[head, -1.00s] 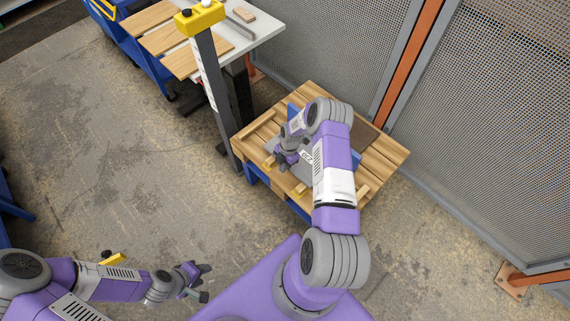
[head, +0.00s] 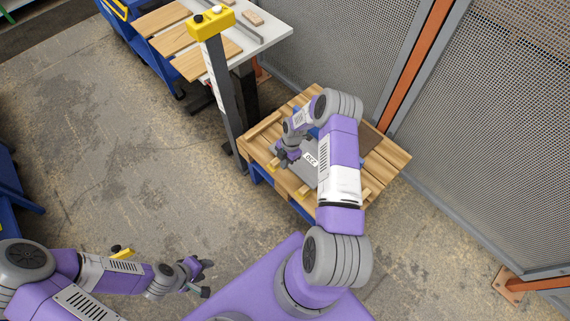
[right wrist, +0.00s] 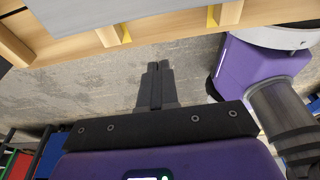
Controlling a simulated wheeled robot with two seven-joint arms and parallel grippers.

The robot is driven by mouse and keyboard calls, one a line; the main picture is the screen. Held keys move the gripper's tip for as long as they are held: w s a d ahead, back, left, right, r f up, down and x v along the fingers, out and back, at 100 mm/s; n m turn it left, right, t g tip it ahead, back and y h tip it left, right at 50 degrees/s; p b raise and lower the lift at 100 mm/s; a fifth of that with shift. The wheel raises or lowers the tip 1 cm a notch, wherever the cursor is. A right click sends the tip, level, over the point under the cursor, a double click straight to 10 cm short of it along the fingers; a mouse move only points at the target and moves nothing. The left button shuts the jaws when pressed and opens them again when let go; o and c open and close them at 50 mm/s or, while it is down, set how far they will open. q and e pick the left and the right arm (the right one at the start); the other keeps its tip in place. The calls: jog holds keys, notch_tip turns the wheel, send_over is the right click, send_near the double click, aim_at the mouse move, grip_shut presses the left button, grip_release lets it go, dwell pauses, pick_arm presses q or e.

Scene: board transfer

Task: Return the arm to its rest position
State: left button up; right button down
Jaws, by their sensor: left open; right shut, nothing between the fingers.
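My right arm reaches over a wooden-slatted table in the head view. My right gripper (head: 281,160) is above the table's left part, beside a grey plate (head: 308,174) with a white label. The arm hides part of the plate. In the right wrist view, the right gripper's dark fingers (right wrist: 155,72) are together with nothing between them. They show against bare floor, below the wooden table edge in the picture. My left gripper (head: 205,279) is at the lower left of the head view, open and empty, over bare floor.
The wooden table (head: 392,160) stands near a mesh fence (head: 500,130) with orange posts. A grey post with a yellow top (head: 210,22) stands at its left. Behind is a white table (head: 268,40) with wooden boards (head: 208,60).

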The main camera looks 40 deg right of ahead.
jog(key=shift+r, duration=0.35)
jog(key=s+a+r+m+y, duration=0.1)
jog(key=s+a+m, duration=0.3)
jog(key=a, duration=0.5)
jog(key=s+a+r+m+y, duration=0.1)
jog(key=a+m, duration=0.5)
jog(key=a, duration=0.3)
jog(key=s+a+r+m, duration=0.4)
jog(key=s+a+m, duration=0.4)
jog(key=s+m, duration=0.3)
jog(key=shift+s+a+m+t, duration=0.3)
jog(key=shift+t, duration=0.1)
